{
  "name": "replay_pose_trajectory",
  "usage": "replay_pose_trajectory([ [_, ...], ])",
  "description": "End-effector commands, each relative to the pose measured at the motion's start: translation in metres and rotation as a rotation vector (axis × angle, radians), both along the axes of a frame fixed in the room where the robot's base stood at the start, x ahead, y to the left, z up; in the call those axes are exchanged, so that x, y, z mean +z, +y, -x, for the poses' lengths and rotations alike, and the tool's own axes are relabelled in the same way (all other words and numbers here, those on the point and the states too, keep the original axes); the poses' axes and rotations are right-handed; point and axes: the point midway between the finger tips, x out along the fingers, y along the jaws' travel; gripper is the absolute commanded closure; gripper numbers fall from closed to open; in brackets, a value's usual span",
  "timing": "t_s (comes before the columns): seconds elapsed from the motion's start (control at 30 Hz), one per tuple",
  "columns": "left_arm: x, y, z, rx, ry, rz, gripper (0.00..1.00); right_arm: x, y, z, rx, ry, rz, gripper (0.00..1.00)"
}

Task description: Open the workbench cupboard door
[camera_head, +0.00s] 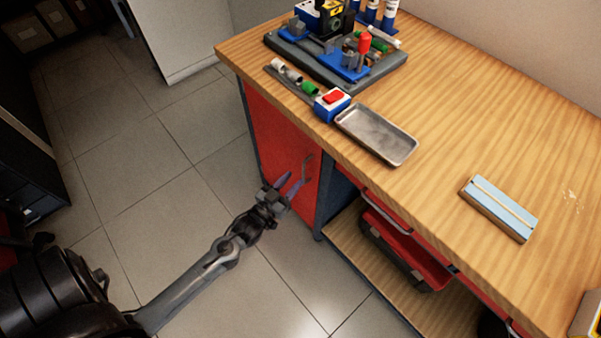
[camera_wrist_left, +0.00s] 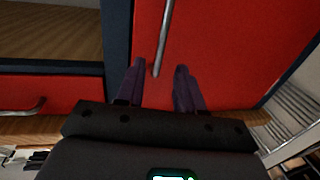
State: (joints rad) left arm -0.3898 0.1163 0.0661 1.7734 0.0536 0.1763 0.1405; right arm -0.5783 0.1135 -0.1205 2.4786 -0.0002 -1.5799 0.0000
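The red cupboard door (camera_head: 283,148) is on the left end of the workbench (camera_head: 480,130) and looks shut. Its bar handle (camera_head: 307,168) is near the door's right edge in the head view. My left gripper (camera_head: 292,184) is open in front of the door, close to the handle's lower end. In the left wrist view, the handle (camera_wrist_left: 164,40) runs down to between the two purple fingers of the gripper (camera_wrist_left: 160,85), with a gap on each side. I cannot tell how deep between the fingers it lies. My right gripper is not in view.
An open shelf under the bench holds a red and black toolbox (camera_head: 405,250). A metal tray (camera_head: 377,134), a blue box (camera_head: 499,208) and a grey tool board (camera_head: 335,60) are on the benchtop. Tiled floor (camera_head: 150,190) left of the door is clear.

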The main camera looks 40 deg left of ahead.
Motion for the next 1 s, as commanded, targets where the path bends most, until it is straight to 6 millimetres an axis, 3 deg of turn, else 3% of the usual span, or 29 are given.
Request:
replay_pose_trajectory([
  [0.1, -0.002, 0.001, -0.02, -0.001, -0.002, 0.0, 0.63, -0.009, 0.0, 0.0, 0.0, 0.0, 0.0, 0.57],
  [0.33, -0.001, 0.003, -0.044, -0.001, -0.001, 0.0, 0.63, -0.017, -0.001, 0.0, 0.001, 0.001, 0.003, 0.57],
  [0.77, 0.0, 0.003, -0.052, -0.001, 0.002, 0.0, 0.63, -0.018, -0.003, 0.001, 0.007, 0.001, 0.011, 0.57],
  [1.0, 0.0, 0.003, -0.052, -0.001, 0.002, 0.0, 0.97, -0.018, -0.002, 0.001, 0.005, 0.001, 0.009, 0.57],
])
